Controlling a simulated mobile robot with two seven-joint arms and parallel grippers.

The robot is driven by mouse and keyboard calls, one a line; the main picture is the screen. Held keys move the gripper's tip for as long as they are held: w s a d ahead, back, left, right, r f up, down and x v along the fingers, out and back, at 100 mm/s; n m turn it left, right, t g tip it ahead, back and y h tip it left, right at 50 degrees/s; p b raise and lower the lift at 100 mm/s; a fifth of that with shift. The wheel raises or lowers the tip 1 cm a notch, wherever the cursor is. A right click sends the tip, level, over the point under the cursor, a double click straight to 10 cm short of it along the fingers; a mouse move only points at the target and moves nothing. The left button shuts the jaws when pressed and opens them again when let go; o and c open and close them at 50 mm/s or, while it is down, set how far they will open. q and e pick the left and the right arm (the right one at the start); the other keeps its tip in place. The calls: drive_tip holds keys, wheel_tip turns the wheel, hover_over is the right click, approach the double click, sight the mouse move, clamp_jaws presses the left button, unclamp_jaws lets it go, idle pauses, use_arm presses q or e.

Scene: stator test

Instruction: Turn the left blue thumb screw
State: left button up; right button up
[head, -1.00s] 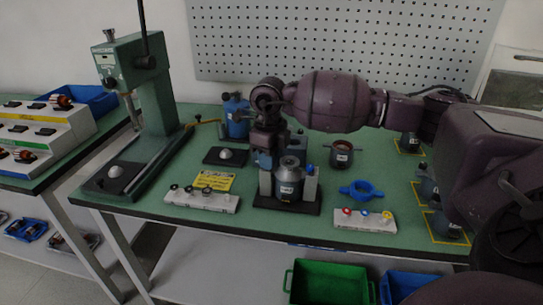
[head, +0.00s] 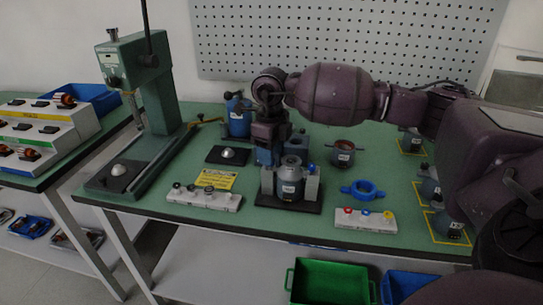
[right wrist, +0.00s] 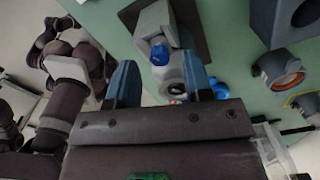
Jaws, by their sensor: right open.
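The grey motor housing (head: 290,184) stands upright in a black-based fixture (head: 290,206) between two grey clamp blocks. A blue thumb screw (head: 311,166) tops the right block. The left thumb screw is hidden behind my right gripper (head: 266,158) in the head view. That gripper points down over the left block (head: 267,182). In the right wrist view, a blue thumb screw (right wrist: 160,55) on a grey block shows between the open fingers of my right gripper (right wrist: 160,75), apart from both. My left gripper is not in view.
Another white strip (head: 204,198) and a yellow label (head: 216,180) lie to the left. A green press (head: 145,95) stands farther left. A green bin (head: 330,283) is below.

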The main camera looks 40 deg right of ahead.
wheel_tip(320, 180, up, 9)
drive_tip(key=p, duration=0.1)
idle(0.4)
